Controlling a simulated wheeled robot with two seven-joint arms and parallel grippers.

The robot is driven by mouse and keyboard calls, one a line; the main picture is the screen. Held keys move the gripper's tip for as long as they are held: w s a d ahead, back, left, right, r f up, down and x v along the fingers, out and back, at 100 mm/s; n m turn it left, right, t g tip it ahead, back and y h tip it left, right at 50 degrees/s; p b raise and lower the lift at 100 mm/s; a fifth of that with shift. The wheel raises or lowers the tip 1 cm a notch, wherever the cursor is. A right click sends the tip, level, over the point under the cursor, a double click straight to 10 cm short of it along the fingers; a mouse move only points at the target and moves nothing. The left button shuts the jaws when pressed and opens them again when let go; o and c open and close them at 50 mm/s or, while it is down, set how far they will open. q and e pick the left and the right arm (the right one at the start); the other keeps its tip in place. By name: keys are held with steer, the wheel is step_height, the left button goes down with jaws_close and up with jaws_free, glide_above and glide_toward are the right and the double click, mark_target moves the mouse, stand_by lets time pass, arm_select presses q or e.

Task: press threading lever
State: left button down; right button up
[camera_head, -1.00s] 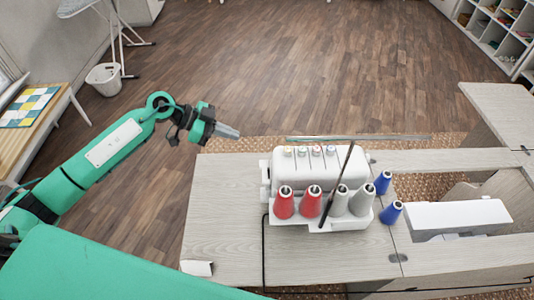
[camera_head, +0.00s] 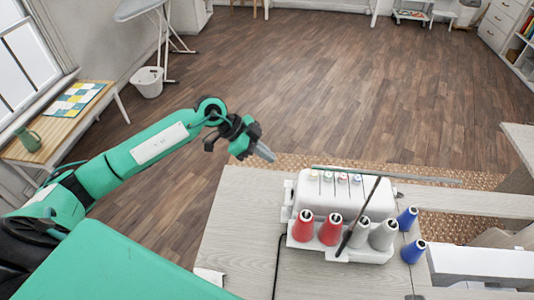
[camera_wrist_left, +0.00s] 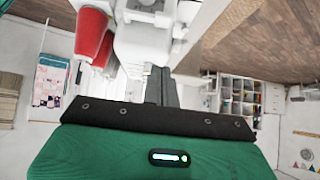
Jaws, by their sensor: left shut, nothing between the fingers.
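The white serger sewing machine (camera_head: 343,198) stands on the pale wood table, with red and grey thread cones in a row on its near side. My left gripper (camera_head: 267,154) is shut and empty, in the air to the left of the machine's far end and apart from it in the head view. In the left wrist view the gripper fingers (camera_wrist_left: 161,86) point at the machine's white body (camera_wrist_left: 143,40), with red cones (camera_wrist_left: 92,35) at upper left. I cannot make out the threading lever. My right gripper is not in view.
Two blue cones (camera_head: 410,235) stand right of the machine. A white block-shaped machine (camera_head: 480,264) is at the lower right. The pale table (camera_head: 235,225) is bare left of the serger. A dark rod (camera_head: 358,217) rises among the cones. Open floor lies beyond.

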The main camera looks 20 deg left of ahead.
arm_select(q)
steer(key=p, duration=0.3)
glide_above(292, 183)
steer(key=a, duration=0.2)
step_height(292, 183, down, 5)
steer(key=shift+s+a+f+p, duration=0.15)
steer(key=shift+s+f+p, duration=0.1)
steer(key=shift+f, duration=0.8)
steer(key=shift+s+a+f+p, duration=0.1)
steer(key=shift+s+f, duration=0.1)
steer(key=shift+f, duration=0.85)
steer(key=shift+w, duration=0.1)
